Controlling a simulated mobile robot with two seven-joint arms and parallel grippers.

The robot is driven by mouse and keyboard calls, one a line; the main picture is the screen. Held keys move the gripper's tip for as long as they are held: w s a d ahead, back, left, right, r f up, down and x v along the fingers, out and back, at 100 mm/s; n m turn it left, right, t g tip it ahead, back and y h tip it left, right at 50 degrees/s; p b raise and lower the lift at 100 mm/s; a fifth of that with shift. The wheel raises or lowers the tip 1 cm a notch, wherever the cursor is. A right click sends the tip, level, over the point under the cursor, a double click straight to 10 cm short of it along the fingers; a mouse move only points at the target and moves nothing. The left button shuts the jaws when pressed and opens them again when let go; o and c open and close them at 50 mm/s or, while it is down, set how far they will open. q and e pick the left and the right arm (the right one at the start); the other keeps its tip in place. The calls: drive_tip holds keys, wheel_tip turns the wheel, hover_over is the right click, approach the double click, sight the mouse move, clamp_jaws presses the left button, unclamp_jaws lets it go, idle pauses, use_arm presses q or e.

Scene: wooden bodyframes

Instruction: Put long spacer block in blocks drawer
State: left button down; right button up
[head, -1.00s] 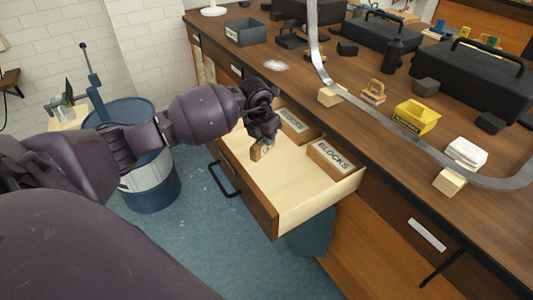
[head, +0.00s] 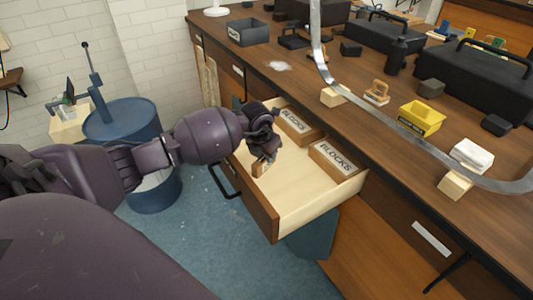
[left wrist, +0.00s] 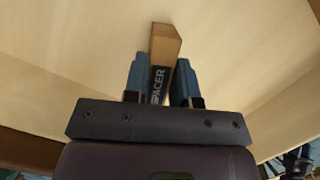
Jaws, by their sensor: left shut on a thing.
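The blocks drawer (head: 290,195) is pulled open from the wooden bench. Two wooden blocks with BLOCKS labels stand in it, one at the back left (head: 296,127) and one at the right (head: 333,158). My left gripper (head: 266,160) is over the drawer's left part. It is shut on the long spacer block (head: 261,165), a wooden block with a dark SPACER label. In the left wrist view the spacer block (left wrist: 166,43) sits between the two fingers (left wrist: 162,80), over the pale drawer floor. I cannot tell whether it touches the floor. My right gripper is not in view.
A blue barrel (head: 125,122) stands left of the drawer. The drawer's front middle is bare.

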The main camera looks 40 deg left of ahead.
sight(263, 158)
use_arm(q)
drive_tip(key=c, duration=0.9)
unclamp_jaws()
drive_tip(key=shift+f, duration=0.1)
drive_tip(key=shift+c, duration=0.2)
drive_tip(key=shift+r, duration=0.25)
drive_tip(key=p+v, duration=0.1)
drive_tip(key=v, duration=0.6)
drive_tip(key=shift+r+p, duration=0.2)
drive_tip(key=shift+p, duration=0.2)
drive_tip(key=v, duration=0.4)
drive_tip(key=shift+s+r+p, duration=0.15)
drive_tip(key=shift+r+p, duration=0.05)
drive_tip(key=shift+p, duration=0.1)
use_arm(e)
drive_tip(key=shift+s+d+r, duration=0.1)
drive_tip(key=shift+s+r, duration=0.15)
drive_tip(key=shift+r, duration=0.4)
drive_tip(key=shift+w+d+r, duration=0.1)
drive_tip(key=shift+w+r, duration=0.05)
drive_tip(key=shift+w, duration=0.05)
